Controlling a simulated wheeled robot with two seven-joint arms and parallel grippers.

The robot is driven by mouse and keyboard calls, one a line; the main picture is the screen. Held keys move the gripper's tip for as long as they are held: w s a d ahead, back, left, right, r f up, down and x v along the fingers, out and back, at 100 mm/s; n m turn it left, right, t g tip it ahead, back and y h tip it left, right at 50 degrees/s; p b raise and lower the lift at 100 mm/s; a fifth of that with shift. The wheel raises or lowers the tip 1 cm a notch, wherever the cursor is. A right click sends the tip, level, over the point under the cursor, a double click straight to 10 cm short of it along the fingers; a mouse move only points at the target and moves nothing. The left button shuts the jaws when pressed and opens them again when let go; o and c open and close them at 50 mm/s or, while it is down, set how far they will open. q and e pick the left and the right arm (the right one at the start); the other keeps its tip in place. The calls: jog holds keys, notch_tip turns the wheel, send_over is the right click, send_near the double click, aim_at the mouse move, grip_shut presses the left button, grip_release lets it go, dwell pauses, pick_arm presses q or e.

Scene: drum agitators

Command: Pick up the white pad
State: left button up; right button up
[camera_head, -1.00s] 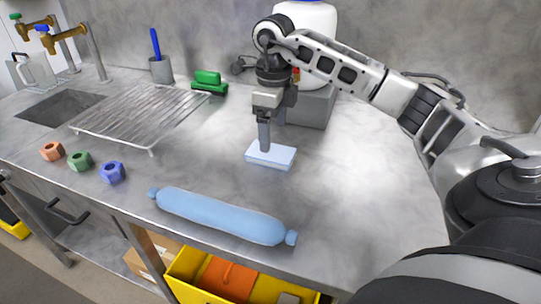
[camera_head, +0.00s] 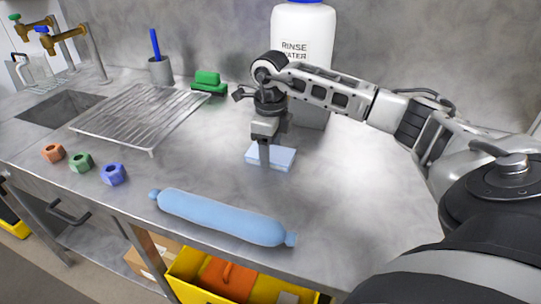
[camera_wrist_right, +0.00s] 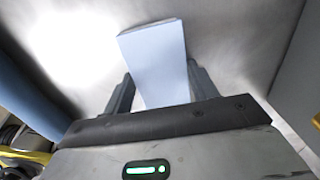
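The white pad (camera_head: 283,154), a pale bluish-white flat block, lies on the grey worktop, right of the middle. My right gripper (camera_head: 266,160) points down over it, with one finger in front of the pad's near side. In the right wrist view the pad (camera_wrist_right: 157,62) shows between the two fingers of the gripper (camera_wrist_right: 160,82), which stand apart, one along each long side. The fingertips are very near the pad's sides; I cannot tell whether they touch. The pad shows no lift from the worktop. My left gripper is not in view.
A blue rolling-pin-shaped object (camera_head: 220,217) lies near the front edge. A wire rack (camera_head: 140,115), several coloured nuts (camera_head: 113,174) and a green brush (camera_head: 208,82) are to the left.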

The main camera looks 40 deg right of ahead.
jog(key=shift+r, duration=0.15)
jog(key=shift+c, duration=0.4)
jog(key=shift+r, duration=0.2)
notch_tip(320, 180, up, 2)
jog(key=shift+w+r+b, duration=0.1)
jog(key=shift+b, duration=0.4)
jog(key=s+a+r, duration=0.7)
jog(key=s+r, duration=0.3)
jog(key=s, duration=0.2)
jog(key=shift+a+b, duration=0.15)
jog(key=shift+b, duration=0.25)
